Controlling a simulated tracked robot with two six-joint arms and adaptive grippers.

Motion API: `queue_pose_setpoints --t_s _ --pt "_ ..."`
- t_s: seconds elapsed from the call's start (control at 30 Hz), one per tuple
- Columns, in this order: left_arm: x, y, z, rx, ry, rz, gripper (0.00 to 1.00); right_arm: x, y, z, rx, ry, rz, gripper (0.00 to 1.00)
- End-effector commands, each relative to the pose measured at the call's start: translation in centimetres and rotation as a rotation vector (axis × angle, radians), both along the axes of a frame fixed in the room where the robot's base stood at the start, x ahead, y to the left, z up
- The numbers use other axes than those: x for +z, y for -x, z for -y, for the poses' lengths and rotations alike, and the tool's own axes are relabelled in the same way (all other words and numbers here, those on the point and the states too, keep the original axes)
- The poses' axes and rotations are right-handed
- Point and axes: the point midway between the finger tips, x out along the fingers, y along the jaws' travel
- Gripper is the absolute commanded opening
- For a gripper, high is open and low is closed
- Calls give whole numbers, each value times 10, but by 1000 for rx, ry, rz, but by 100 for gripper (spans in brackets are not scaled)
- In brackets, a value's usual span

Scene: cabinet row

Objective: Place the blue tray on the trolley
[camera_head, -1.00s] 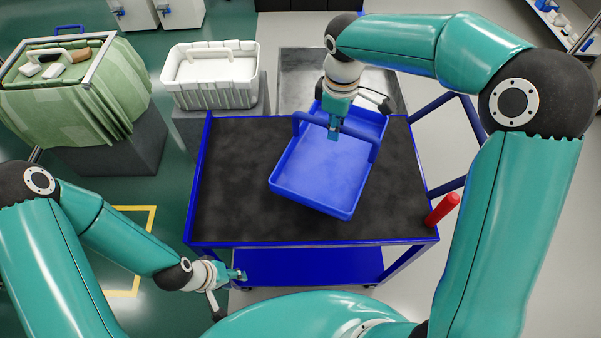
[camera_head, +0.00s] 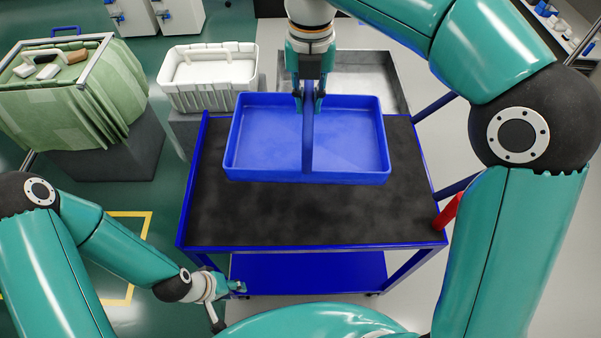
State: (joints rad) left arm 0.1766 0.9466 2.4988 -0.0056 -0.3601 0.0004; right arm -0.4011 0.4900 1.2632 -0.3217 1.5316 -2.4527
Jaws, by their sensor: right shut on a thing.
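The blue tray (camera_head: 350,152) is a shallow empty box with a handle across its middle. My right gripper (camera_head: 308,103) is shut on the handle from above. The tray appears over the far half of the trolley's black top (camera_head: 300,215); I cannot tell for sure whether it touches it. The trolley has a blue frame and a lower blue shelf (camera_head: 308,272). My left gripper (camera_head: 238,288) is low at the trolley's front left corner, empty and away from the tray; its fingers are too small to read.
A white basket (camera_head: 210,80) stands on a grey block at the back left. A green-draped crate (camera_head: 70,95) is further left. A grey metal tray (camera_head: 385,80) lies behind the trolley. A red handle (camera_head: 449,210) is at the trolley's right edge. The near half of the top is clear.

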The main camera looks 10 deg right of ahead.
Motion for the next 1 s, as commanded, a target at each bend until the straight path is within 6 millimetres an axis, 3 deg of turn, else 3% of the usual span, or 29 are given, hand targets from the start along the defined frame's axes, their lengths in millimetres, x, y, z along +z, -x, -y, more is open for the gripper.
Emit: queue_pose_setpoints --t_s 0.17,0.7,1.0 --pt "-5 0 0 0 0 0 40 -12 2 -1 54 0 -3 0" --pt "-19 0 0 0 0 0 40 -140 2 -2 52 -1 -4 0" --pt "-20 0 0 0 0 0 40 -165 1 -2 52 -1 -2 0"
